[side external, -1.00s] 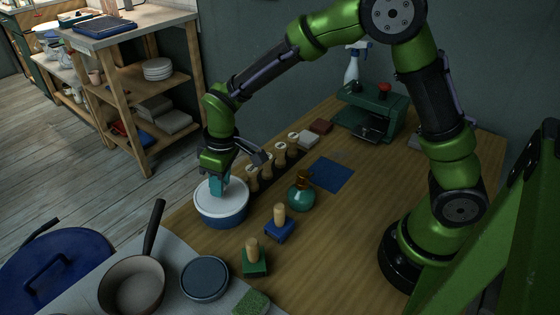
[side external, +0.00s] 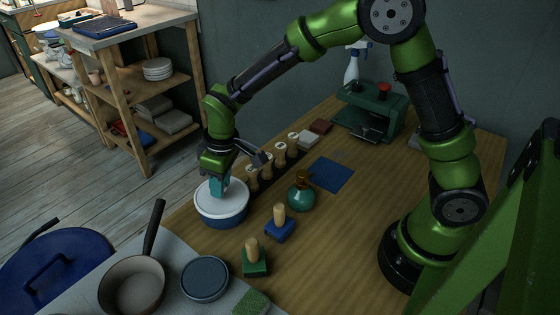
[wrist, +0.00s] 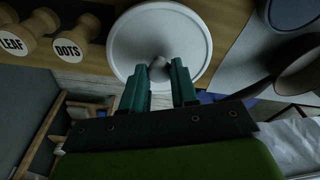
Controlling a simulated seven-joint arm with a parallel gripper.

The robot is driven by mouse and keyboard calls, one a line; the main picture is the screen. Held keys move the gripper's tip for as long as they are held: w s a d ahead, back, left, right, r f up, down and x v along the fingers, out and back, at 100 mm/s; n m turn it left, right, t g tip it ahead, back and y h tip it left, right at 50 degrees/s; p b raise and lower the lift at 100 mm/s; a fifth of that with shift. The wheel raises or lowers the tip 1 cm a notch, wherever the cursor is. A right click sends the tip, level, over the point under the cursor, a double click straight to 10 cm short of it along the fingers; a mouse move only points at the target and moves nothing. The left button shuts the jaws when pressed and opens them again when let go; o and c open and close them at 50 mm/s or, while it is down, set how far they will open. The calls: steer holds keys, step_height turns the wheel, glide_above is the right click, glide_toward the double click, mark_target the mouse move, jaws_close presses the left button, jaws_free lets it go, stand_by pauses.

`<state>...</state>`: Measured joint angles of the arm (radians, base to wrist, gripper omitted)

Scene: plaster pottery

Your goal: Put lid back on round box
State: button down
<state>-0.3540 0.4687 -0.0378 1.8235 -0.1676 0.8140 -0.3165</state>
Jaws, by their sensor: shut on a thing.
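The round box (side external: 224,219) is blue and stands at the left end of the wooden table. Its white lid (side external: 207,192) lies on top of the box and looks level; I cannot tell whether it is fully seated. My gripper (side external: 219,186) points down over the lid. In the wrist view the teal fingers (wrist: 160,78) are shut on the grey knob (wrist: 158,66) at the middle of the white lid (wrist: 133,40). The box is hidden beneath the lid in that view.
Several wooden stamps (side external: 280,154) stand in a row behind the box. A pan (side external: 134,284) and a dark round container (side external: 205,278) are in front.

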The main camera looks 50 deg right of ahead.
steer(key=shift+c, duration=1.5)
jaws_free()
steer(key=shift+r, duration=3.5)
steer(key=shift+c, duration=0.2)
jaws_close()
